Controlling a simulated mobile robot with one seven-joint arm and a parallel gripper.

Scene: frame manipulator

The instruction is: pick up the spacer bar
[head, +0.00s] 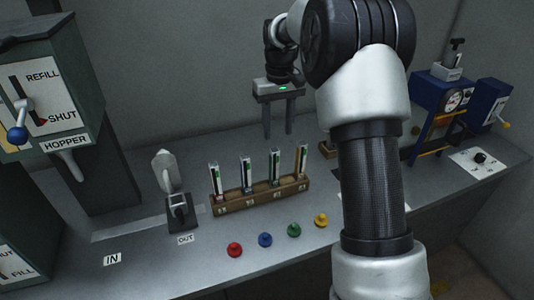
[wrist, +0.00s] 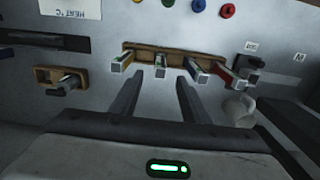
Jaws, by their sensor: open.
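No thing in view is marked as the spacer bar, and I cannot tell for sure which one it is. A lone grey bar (wrist: 68,83) stands in a small wooden holder (wrist: 42,76) at the left of the wrist view. In the head view that holder (head: 327,150) is partly hidden behind my arm. Several upright bars with coloured parts, one of them here (head: 246,175), stand in a long wooden rack (head: 262,200). My gripper (head: 278,132) is open and empty, pointing down behind the rack. Its two fingers (wrist: 157,88) also show apart in the wrist view.
Red (head: 234,249), blue, green and yellow buttons lie in front of the rack. Blue machines (head: 440,93) stand at the right. The bench front is mostly clear.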

